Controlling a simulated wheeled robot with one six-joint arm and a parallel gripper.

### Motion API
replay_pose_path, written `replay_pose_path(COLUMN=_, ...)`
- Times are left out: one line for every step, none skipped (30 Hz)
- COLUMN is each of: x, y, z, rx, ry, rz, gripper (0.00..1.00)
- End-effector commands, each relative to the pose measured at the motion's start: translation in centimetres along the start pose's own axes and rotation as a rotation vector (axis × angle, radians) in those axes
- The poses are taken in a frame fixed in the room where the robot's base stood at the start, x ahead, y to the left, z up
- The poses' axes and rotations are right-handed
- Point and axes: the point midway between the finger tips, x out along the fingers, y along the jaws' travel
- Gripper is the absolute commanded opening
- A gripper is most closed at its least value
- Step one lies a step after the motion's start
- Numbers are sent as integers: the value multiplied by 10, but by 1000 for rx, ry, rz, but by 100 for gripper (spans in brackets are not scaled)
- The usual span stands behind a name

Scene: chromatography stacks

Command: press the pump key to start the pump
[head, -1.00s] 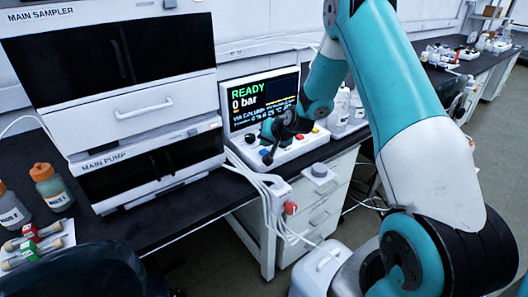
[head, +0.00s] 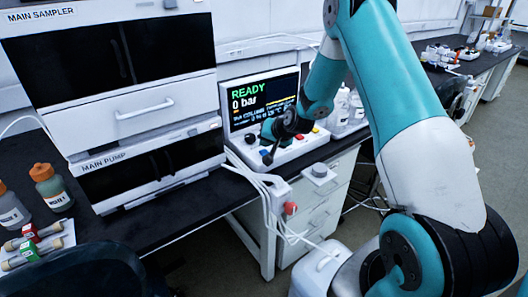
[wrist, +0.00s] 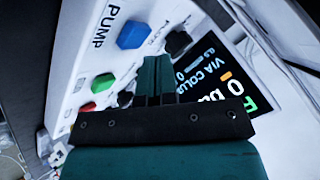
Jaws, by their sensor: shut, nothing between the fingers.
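The control console (head: 290,152) stands on the bench with its lit screen (head: 262,98) reading "READY" and "0 bar". In the wrist view the console lies sideways, with the word "PUMP" printed on its white face by a large blue key (wrist: 132,35). The blue key also shows in the head view (head: 250,138). My gripper (wrist: 155,62) is shut and empty, its teal fingertips over the console between the blue key and a black knob (wrist: 178,42). I cannot tell whether they touch anything. The arm hides part of the console in the head view.
A green key (wrist: 103,82), a red key (wrist: 88,107) and another black knob (wrist: 125,98) sit close to my fingers. The main pump unit (head: 150,168) stands left of the console. White tubes (head: 262,187) hang over the bench edge in front.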

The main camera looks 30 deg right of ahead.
Motion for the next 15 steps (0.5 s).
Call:
replay_pose_path(x=0, y=0, z=0, rx=0, ry=0, rz=0, gripper=0)
replay_pose_path(x=0, y=0, z=0, rx=0, ry=0, rz=0, gripper=0)
replay_pose_path(x=0, y=0, z=0, rx=0, ry=0, rz=0, gripper=0)
replay_pose_path(x=0, y=0, z=0, rx=0, ry=0, rz=0, gripper=0)
replay_pose_path(x=0, y=0, z=0, rx=0, ry=0, rz=0, gripper=0)
replay_pose_path(x=0, y=0, z=0, rx=0, ry=0, rz=0, gripper=0)
replay_pose_path(x=0, y=0, z=0, rx=0, ry=0, rz=0, gripper=0)
replay_pose_path(x=0, y=0, z=0, rx=0, ry=0, rz=0, gripper=0)
replay_pose_path(x=0, y=0, z=0, rx=0, ry=0, rz=0, gripper=0)
replay_pose_path(x=0, y=0, z=0, rx=0, ry=0, rz=0, gripper=0)
replay_pose_path(x=0, y=0, z=0, rx=0, ry=0, rz=0, gripper=0)
replay_pose_path(x=1, y=1, z=1, rx=0, ry=0, rz=0, gripper=0)
replay_pose_path(x=2, y=1, z=1, rx=0, ry=0, rz=0, gripper=0)
replay_pose_path(x=2, y=2, z=2, rx=0, ry=0, rz=0, gripper=0)
replay_pose_path(x=4, y=3, z=3, rx=0, ry=0, rz=0, gripper=0)
